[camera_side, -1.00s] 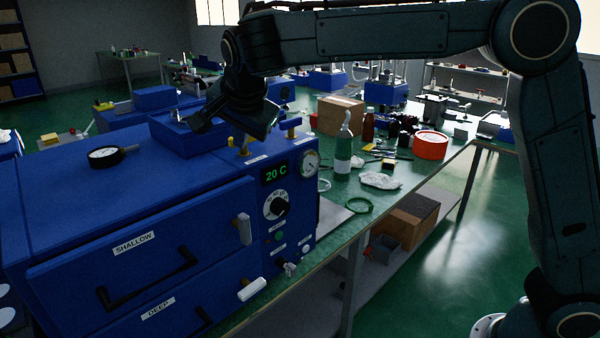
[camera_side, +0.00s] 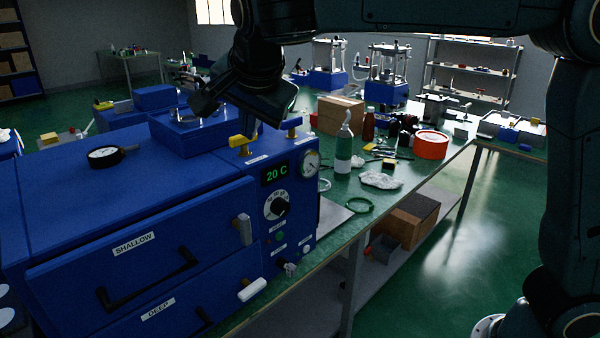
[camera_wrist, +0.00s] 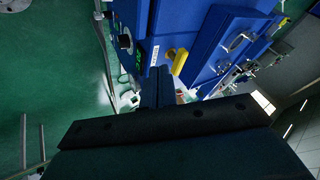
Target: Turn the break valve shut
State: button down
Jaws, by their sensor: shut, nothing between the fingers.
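A yellow-handled valve (camera_side: 241,142) stands on top of the blue oven cabinet, near its front right corner. A blue-handled valve (camera_side: 291,126) stands to the right of it. Each has a small label too small to read, so I cannot tell by name which is the break valve. In the wrist view the yellow handle (camera_wrist: 180,61) lies just right of my fingertips, apart from them. My gripper (camera_wrist: 158,72) is shut and empty.
The cabinet front has a temperature display (camera_side: 276,174), a dial (camera_side: 277,206) and a pressure gauge (camera_side: 311,163).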

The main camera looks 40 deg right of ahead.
jog(key=shift+a+v, duration=0.2)
jog(key=shift+v, duration=0.9)
jog(key=shift+a+v, duration=0.15)
jog(key=shift+v, duration=0.95)
jog(key=shift+w, duration=0.2)
jog(key=shift+d, duration=0.1)
jog(key=s+d+n+y, duration=0.1)
jog(key=s+d+n, duration=0.25)
jog(key=d, duration=0.45)
jog(key=s+d+n, duration=0.3)
jog(key=s+d, duration=0.2)
jog(key=d, duration=0.3)
jog(key=s+d+f+n+y, duration=0.1)
jog(key=s+f+n, duration=0.2)
jog(key=s+f, duration=0.3)
jog(key=s+d+f+n+g+y, duration=0.1)
jog(key=s+f+n, duration=0.3)
jog(key=s, duration=0.7)
notch_tip(320, 180, down, 3)
jog(key=shift+s+d+r, duration=0.15)
jog(key=shift+s+d, duration=0.15)
jog(key=shift+d, duration=0.05)
